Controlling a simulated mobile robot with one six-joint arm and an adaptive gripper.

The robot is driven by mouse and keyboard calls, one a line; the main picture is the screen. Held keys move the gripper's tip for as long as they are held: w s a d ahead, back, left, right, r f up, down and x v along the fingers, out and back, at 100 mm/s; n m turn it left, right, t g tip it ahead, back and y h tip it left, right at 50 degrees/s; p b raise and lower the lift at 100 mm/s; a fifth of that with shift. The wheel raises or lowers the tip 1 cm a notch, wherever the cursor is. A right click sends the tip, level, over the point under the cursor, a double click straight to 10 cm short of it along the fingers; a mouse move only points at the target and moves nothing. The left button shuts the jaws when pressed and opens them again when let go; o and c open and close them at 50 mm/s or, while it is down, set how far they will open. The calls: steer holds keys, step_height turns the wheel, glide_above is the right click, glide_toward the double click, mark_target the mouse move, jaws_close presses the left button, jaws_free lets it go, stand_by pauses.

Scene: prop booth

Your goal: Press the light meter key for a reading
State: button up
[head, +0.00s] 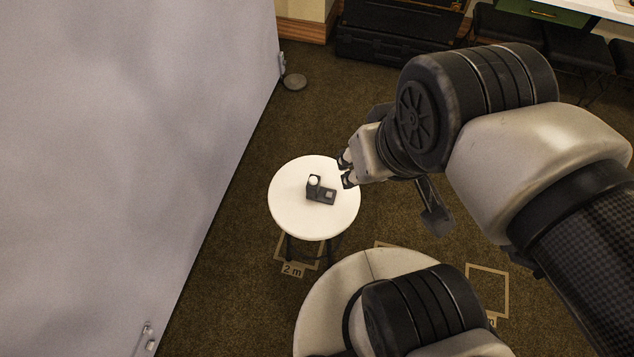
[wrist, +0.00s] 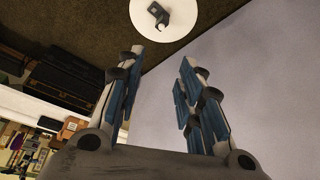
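The light meter (head: 320,195) is a small dark device with a white dome at one end and a pale square on its top face. It lies on a small round white table (head: 300,220). The light meter also shows at the top of the wrist view (wrist: 158,14), on the white table (wrist: 184,30). My gripper (head: 347,171) appears over the right edge of the table in the head view, to the right of the meter and apart from it. In the wrist view its two fingers (wrist: 162,60) are spread with nothing between them.
A large grey backdrop (head: 110,130) stands at the left. Dark cases (head: 390,45) and a white-topped desk (head: 600,10) are at the back. Tape marks, one reading 2 m (head: 292,270), are on the carpet. The table is otherwise bare.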

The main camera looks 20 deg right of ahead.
jaws_close()
stand_by(1.4)
